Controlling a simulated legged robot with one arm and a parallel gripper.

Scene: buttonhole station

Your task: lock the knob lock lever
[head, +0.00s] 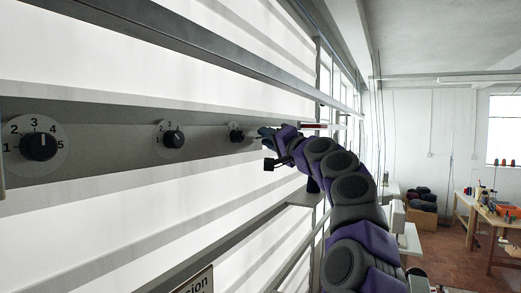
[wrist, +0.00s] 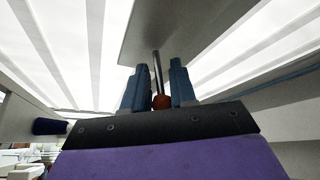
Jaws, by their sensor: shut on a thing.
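My gripper (head: 267,141) reaches the far end of a grey rail in the head view, just right of the farthest dial. In the wrist view its two blue fingers (wrist: 158,80) stand on either side of a thin metal lever (wrist: 157,68) with a red-brown end (wrist: 161,102). The gripper is shut on this lever. The lever rises from between the fingers toward a grey panel (wrist: 155,28). In the head view I cannot make out the lever at the gripper. Which lock position it is in cannot be told.
Black numbered dials sit along the rail: a near one (head: 38,147), a middle one (head: 173,139) and a far one (head: 236,133). A partly cut-off sign (head: 196,281) is below. A wooden table (head: 492,222) stands far right, with open floor before it.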

